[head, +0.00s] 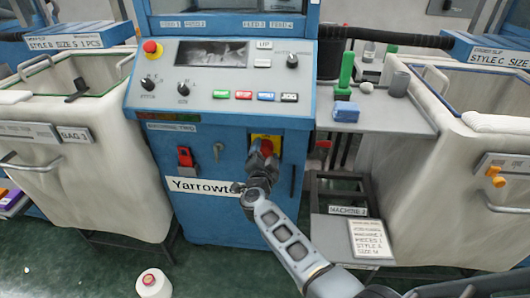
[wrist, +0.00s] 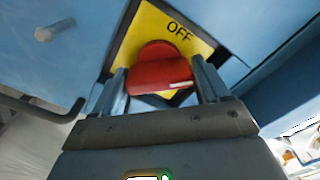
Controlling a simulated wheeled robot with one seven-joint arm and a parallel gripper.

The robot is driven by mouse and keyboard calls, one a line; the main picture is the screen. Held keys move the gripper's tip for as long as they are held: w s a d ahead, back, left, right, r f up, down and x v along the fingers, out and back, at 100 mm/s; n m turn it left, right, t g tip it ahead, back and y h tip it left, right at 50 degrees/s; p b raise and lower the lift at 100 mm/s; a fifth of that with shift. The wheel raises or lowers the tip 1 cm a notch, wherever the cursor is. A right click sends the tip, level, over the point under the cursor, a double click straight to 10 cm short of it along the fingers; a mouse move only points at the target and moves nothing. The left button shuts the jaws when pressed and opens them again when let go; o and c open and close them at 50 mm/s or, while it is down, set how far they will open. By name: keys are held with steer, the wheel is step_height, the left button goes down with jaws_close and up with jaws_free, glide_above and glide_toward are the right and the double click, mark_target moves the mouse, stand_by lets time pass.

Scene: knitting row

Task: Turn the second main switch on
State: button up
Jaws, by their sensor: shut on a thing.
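The main switch is a red rotary knob (wrist: 160,72) on a yellow plate (wrist: 190,38) marked OFF, on the blue front of the machine labelled MACHINE TWO. In the head view the yellow plate (head: 265,138) shows at the machine's lower front, with the red knob (head: 266,147) mostly behind my gripper. My gripper (wrist: 160,88) is shut on the knob, one finger on each side of it. A small white mark shows on the knob's right side. The rest of the plate's lettering is hidden. In the head view my gripper (head: 262,160) reaches it from below.
A red device (head: 186,158) and a keyhole-like fitting (head: 218,150) sit left of the switch. The control panel with buttons (head: 255,95) is above. A shelf (head: 390,112) juts out at right. White bins flank the machine; a white spool (head: 153,283) stands on the floor.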

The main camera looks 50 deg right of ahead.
steer(key=m, duration=0.4)
steer(key=shift+f+m+b, duration=0.15)
steer(key=shift+m+b, duration=0.6)
steer(key=shift+m, duration=1.45)
steer(key=shift+s+d, duration=0.1)
steer(key=o, duration=0.7)
steer(key=p+v, duration=0.1)
steer(key=v, duration=0.6)
steer(key=shift+s+a, duration=0.2)
steer(key=shift+a, duration=0.15)
steer(key=shift+s, duration=0.1)
